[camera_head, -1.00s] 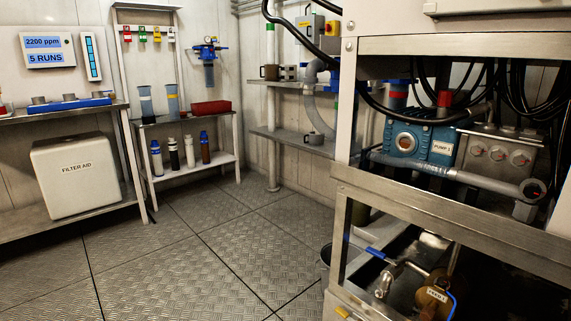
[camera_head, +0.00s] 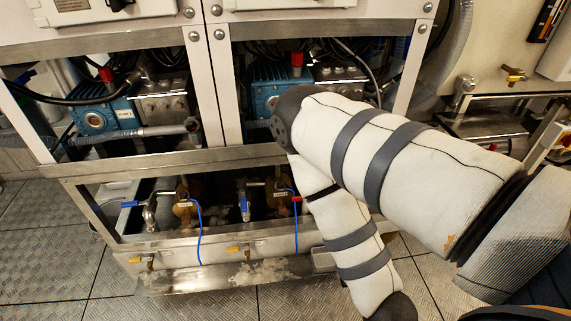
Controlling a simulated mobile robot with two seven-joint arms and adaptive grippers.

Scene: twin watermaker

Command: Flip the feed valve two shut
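The left bay holds a metal valve with a blue lever (camera_head: 130,204) that points out to the left. In the right bay, a second valve has a blue lever (camera_head: 244,208) that looks turned down or toward me. Brown tagged fittings (camera_head: 183,204) sit beside the valves; their tags are too small to read, so I cannot confirm which valve is feed valve two. My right arm (camera_head: 395,160) comes in from the right, bends in front of the right bay and runs down. Its gripper is not visible. My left gripper is not in view.
Blue pumps (camera_head: 105,117) sit above the valves in each bay. A steel crossbar (camera_head: 150,162) and a centre post (camera_head: 217,80) frame the bays. Yellow-handled taps (camera_head: 140,260) line the lower front edge. Blue hoses (camera_head: 198,232) hang down. The floor at left (camera_head: 50,250) is clear.

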